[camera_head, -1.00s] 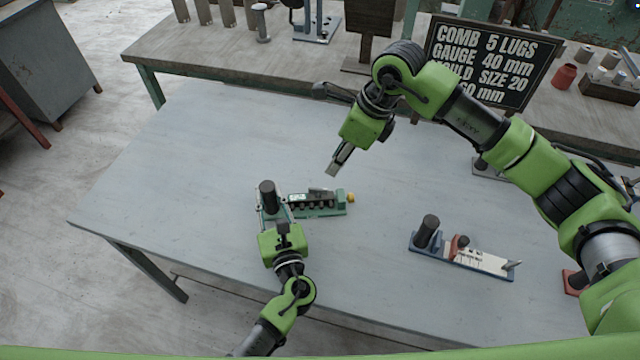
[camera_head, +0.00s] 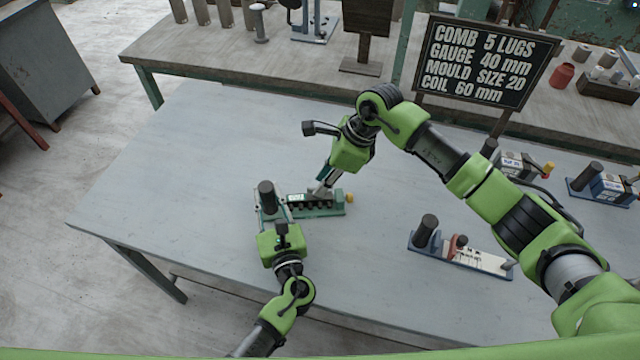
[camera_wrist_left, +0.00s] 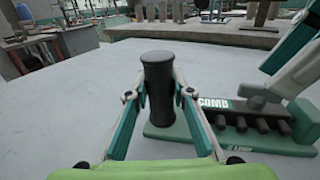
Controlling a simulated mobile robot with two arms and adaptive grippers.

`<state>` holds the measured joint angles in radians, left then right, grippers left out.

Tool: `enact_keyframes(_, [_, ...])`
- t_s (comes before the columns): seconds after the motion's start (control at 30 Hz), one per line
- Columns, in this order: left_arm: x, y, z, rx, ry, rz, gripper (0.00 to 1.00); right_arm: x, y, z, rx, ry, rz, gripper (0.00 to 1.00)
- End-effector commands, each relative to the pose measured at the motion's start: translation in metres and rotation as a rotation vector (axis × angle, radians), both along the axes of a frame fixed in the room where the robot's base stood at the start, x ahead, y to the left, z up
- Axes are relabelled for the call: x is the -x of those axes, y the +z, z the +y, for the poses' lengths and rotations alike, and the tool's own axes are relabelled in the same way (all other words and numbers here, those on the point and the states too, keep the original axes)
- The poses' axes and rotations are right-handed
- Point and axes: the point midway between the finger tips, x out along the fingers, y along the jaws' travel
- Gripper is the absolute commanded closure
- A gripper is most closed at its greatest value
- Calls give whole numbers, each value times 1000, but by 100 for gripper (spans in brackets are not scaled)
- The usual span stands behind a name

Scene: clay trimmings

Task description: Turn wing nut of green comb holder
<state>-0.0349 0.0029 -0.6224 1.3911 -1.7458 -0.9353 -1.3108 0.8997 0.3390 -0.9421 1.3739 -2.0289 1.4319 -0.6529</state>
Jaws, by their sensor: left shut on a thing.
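The green comb holder (camera_head: 318,209) lies on the grey table, with a row of dark lugs along it and a dark upright handle (camera_head: 267,194) at its left end. My left gripper (camera_head: 268,206) is shut on this handle; the left wrist view shows its fingers on both sides of the handle (camera_wrist_left: 158,95). A yellow knob (camera_head: 350,198) sits at the holder's right end. My right gripper (camera_head: 323,186) points down at the top of the holder, over the lugs. Its fingertips hide the wing nut area, and I cannot tell whether they are closed.
A blue-based holder with a white top (camera_head: 478,259) lies to the right. Two more holders (camera_head: 516,164) (camera_head: 606,188) stand at the far right. A black sign (camera_head: 486,62) stands behind. The table's left part is clear.

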Motion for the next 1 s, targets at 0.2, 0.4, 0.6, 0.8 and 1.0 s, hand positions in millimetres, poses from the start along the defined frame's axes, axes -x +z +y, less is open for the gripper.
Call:
enact_keyframes(0.2, [0, 0, 0, 0, 0, 0, 100, -1, -18, 8, 0, 0, 0, 77])
enact_keyframes(0.4, [0, 0, 0, 0, 0, 0, 100, -1, -20, 8, 0, 0, -1, 77])
enact_keyframes(0.6, [0, 0, 0, 0, 0, 0, 100, -1, -20, 8, 0, 0, -1, 100])
enact_keyframes(0.8, [0, 0, 0, 0, 0, 0, 100, -1, -20, 8, 0, 0, -1, 100])
enact_keyframes(1.0, [0, 0, 0, 0, 0, 0, 100, -2, -20, 8, 2, -24, -2, 100])
